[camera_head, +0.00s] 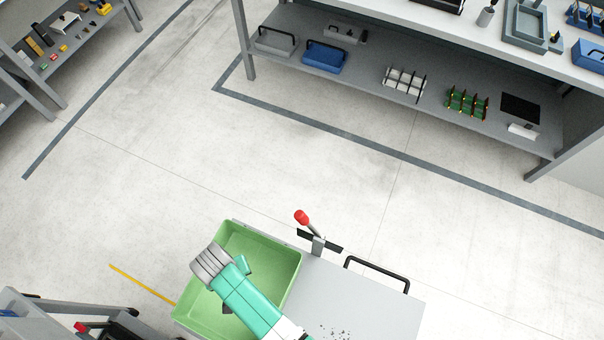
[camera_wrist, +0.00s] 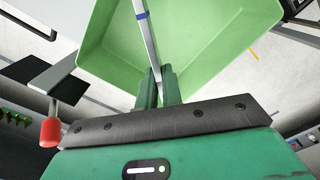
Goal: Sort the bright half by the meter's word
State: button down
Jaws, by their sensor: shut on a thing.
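A bright metal strip (camera_wrist: 149,44) with a blue band (camera_wrist: 142,15) shows in the wrist view. My gripper (camera_wrist: 160,88) is shut on its lower end, and the strip runs up the picture from the fingers. A green bin (camera_wrist: 215,35) is behind the strip, and the gripper is over its opening. In the head view the bin (camera_head: 275,250) is at bottom centre, with my arm across it. My fingertips and the strip are hidden there. I cannot tell whether the strip touches the bin. No meter reading is legible.
A red-knobbed lever (camera_head: 302,217) stands beside the bin. A grey top (camera_head: 350,295) with a black handle (camera_head: 378,268) and dark specks is to its right. A bench (camera_head: 420,45) with racks and trays is at the back, and a shelf (camera_head: 60,50) at upper left. The floor between is clear.

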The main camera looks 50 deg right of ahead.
notch_tip(320, 180, down, 5)
jog(key=b, duration=0.4)
jog(key=c, duration=1.5)
grip_release()
notch_tip(320, 180, up, 8)
jog(key=shift+a+f+p, duration=0.1)
jog(key=shift+p, duration=0.7)
